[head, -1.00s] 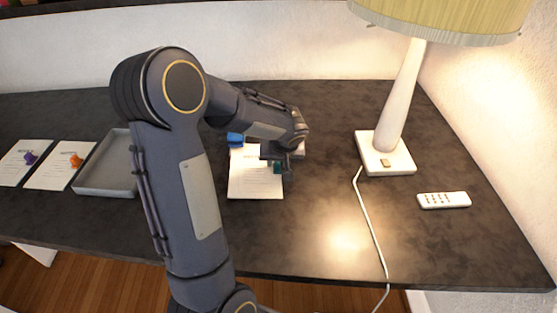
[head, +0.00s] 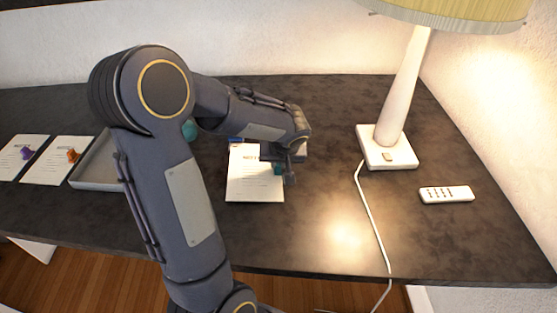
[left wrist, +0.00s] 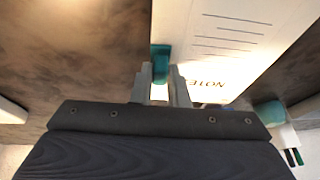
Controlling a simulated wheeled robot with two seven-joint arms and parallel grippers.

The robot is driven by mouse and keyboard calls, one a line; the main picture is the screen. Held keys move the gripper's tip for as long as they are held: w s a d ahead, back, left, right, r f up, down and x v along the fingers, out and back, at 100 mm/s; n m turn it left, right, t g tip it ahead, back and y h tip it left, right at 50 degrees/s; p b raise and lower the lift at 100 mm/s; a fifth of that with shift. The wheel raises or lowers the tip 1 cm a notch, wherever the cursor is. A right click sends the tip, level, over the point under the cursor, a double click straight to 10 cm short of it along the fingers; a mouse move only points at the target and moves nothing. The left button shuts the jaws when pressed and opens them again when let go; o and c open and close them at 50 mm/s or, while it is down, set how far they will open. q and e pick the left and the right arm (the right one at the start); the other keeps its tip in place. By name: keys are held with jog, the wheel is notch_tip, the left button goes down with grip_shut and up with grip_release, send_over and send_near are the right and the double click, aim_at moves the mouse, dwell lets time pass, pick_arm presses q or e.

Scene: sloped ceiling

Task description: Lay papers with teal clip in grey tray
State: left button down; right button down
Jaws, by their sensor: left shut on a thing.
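The papers (head: 254,186) are a white sheet stack with printed lines, right of my left forearm in the head view. Their teal clip (head: 278,168) is on the right edge. My left gripper (head: 284,170) is shut on this clip. In the left wrist view the fingers (left wrist: 161,80) close around the teal clip (left wrist: 160,62), and the papers (left wrist: 232,40) extend beyond it. The papers appear slightly raised over the desk. The grey tray (head: 88,179) is at the left, empty where visible; my left arm hides its right part. My right gripper is not in view.
Papers with a purple clip (head: 18,165) and papers with an orange clip (head: 50,170) lie left of the tray. A lamp (head: 372,154), its cord (head: 371,224) and a white remote (head: 446,194) are at the right. A teal object (head: 190,130) shows behind my arm.

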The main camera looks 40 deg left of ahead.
aim_at(278, 179)
pick_arm(q)
jog(key=shift+s+d+b, duration=1.05)
jog(key=shift+s+d, duration=0.35)
jog(key=shift+s, duration=0.2)
jog(key=c, duration=1.3)
grip_release()
jog(key=shift+c, duration=0.2)
jog(key=v, duration=0.7)
jog(key=shift+r+p, duration=0.35)
jog(key=shift+p, duration=0.05)
jog(key=shift+s+d, duration=0.1)
jog(key=shift+s, duration=0.1)
